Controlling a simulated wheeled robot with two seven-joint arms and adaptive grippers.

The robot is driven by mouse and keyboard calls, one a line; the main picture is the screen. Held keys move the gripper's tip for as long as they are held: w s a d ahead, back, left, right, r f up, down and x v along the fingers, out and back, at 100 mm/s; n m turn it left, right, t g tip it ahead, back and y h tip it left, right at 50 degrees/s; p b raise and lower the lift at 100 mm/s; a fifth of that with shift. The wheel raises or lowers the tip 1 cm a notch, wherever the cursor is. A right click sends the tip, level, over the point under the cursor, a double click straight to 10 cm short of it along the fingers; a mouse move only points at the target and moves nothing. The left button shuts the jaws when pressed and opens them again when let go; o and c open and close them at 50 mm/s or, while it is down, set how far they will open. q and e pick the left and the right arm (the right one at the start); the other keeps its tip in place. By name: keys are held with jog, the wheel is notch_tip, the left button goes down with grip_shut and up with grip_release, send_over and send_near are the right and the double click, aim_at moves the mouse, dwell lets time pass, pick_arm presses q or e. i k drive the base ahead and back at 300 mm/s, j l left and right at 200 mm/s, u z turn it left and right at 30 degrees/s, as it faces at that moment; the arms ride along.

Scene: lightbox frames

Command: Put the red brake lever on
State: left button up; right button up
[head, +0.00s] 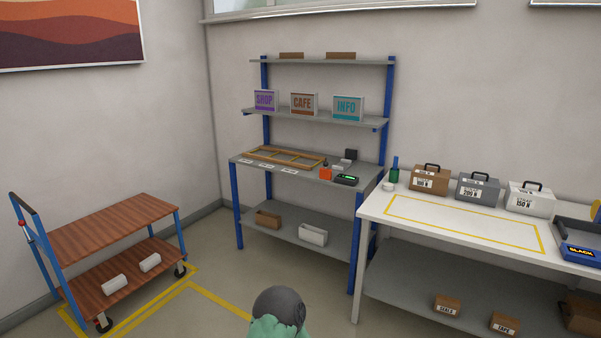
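A small red lever (22,224) sits on the left upright of the blue handle frame (28,213) of a wooden-decked cart (110,228) at the left. The lever is small in the picture, and I cannot tell its exact position. The cart has two brown decks and dark wheels on the floor. Neither of my grippers is in the head view.
Yellow floor lines (190,285) run around the cart. Two white rolls (115,284) lie on its lower deck. A blue-posted shelf bench (300,172) stands at the back, and a white table (450,215) with several cases stands at the right.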

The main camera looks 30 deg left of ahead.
aim_at(21, 223)
jog(key=j+u, duration=0.15)
jog(key=u, duration=1)
jog(key=i+j+u, duration=0.35)
jog(key=j+u, duration=0.15)
jog(key=j, duration=0.15)
jog(key=i+j+u, duration=0.95)
jog(key=i+j, duration=0.2)
jog(key=i, duration=0.3)
jog(key=i+j, duration=0.2)
jog(key=i, duration=0.3)
jog(key=i+j+z, duration=0.1)
jog(key=i, duration=0.4)
jog(key=i+j, duration=0.35)
jog(key=i, duration=0.15)
jog(key=i+j, duration=0.25)
jog(key=i, duration=0.25)
jog(key=z, duration=0.05)
